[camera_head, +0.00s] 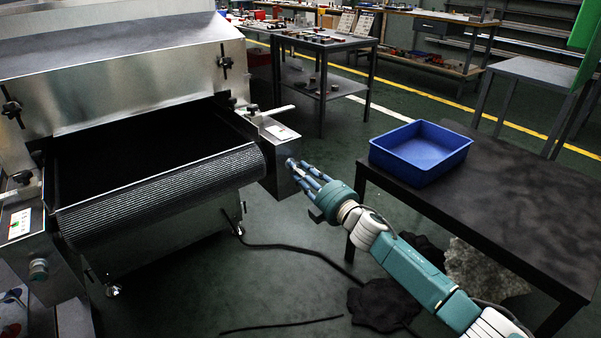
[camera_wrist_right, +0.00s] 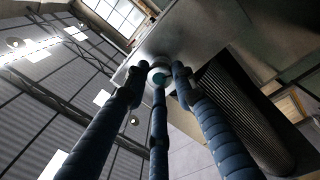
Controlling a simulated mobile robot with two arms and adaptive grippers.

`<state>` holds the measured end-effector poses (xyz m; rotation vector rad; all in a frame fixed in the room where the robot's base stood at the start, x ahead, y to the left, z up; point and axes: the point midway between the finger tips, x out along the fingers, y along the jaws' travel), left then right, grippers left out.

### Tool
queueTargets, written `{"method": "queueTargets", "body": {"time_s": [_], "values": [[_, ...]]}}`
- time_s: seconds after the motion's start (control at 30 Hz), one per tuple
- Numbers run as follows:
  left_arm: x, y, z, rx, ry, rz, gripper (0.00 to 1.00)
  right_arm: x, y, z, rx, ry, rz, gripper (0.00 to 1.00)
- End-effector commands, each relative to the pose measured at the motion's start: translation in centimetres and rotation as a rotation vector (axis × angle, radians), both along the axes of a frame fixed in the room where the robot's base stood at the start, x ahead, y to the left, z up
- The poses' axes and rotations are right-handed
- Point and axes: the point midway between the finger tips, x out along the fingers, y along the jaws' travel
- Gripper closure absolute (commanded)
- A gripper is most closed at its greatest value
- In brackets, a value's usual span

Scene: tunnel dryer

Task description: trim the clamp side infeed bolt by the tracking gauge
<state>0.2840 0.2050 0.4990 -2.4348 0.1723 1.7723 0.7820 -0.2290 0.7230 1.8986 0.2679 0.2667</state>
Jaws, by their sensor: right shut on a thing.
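My right gripper (camera_head: 297,170) reaches from the lower right to the metal housing (camera_head: 268,150) at the right end of the conveyor roller. Its blue fingers are closed around a small round bolt head on that housing. In the right wrist view the fingers of my gripper (camera_wrist_right: 158,80) meet around the pale bolt head (camera_wrist_right: 159,66), which has a teal centre. The fingertips hide part of the bolt. A small white plate (camera_head: 283,132) lies on top of the housing; I cannot tell whether it is the tracking gauge. My left gripper is not in view.
The dark mesh belt (camera_head: 165,190) runs over the dryer's infeed roller. A dark table (camera_head: 500,200) with a blue bin (camera_head: 420,150) stands right of my arm. A knob (camera_head: 38,268) and a display panel (camera_head: 20,223) are at the left side. Cables lie on the floor.

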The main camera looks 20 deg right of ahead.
Motion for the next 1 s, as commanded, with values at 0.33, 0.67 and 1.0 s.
{"method": "queueTargets", "body": {"time_s": [0.33,0.67,1.0], "values": [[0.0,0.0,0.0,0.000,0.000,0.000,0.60,-0.1,0.2,-0.2,0.000,0.002,0.003,0.66],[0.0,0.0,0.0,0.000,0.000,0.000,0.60,-0.1,0.0,-0.1,0.000,0.002,0.002,0.55],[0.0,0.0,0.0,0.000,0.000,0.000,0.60,-4.5,-1.4,-0.6,-0.001,0.005,0.002,0.55]]}}
